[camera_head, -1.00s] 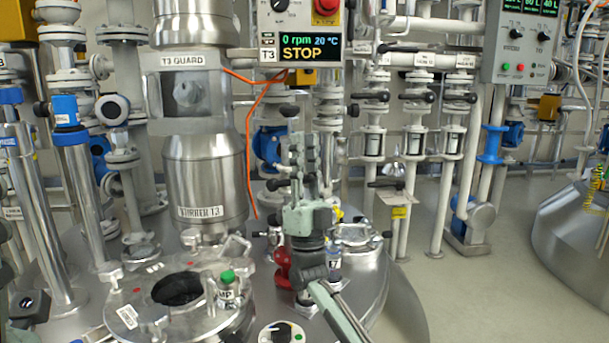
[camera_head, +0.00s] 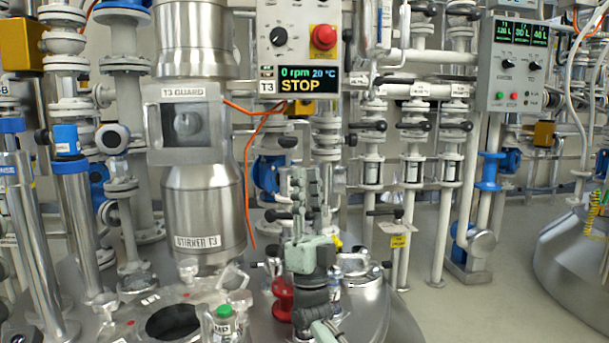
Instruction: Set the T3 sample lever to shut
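My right gripper (camera_head: 306,190) stands upright over the T3 vessel lid, just right of the stirrer column. Its fingers point up and sit close together; from behind I cannot tell whether there is a gap or anything between them. A red valve part (camera_head: 284,298) shows just left of my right wrist. A small black lever handle (camera_head: 278,215) shows left of the fingers. I cannot tell which part is the T3 sample lever, as my gripper and wrist cover part of this area. My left gripper is not in view.
The T3 panel (camera_head: 297,50) above reads 0 rpm, 20 °C, STOP. The stirrer column (camera_head: 203,210) and guard (camera_head: 184,125) stand left. A green-capped bottle (camera_head: 222,322) sits on the lid in front. Pipes with black-handled valves (camera_head: 368,126) stand behind right. Floor (camera_head: 480,300) at right is clear.

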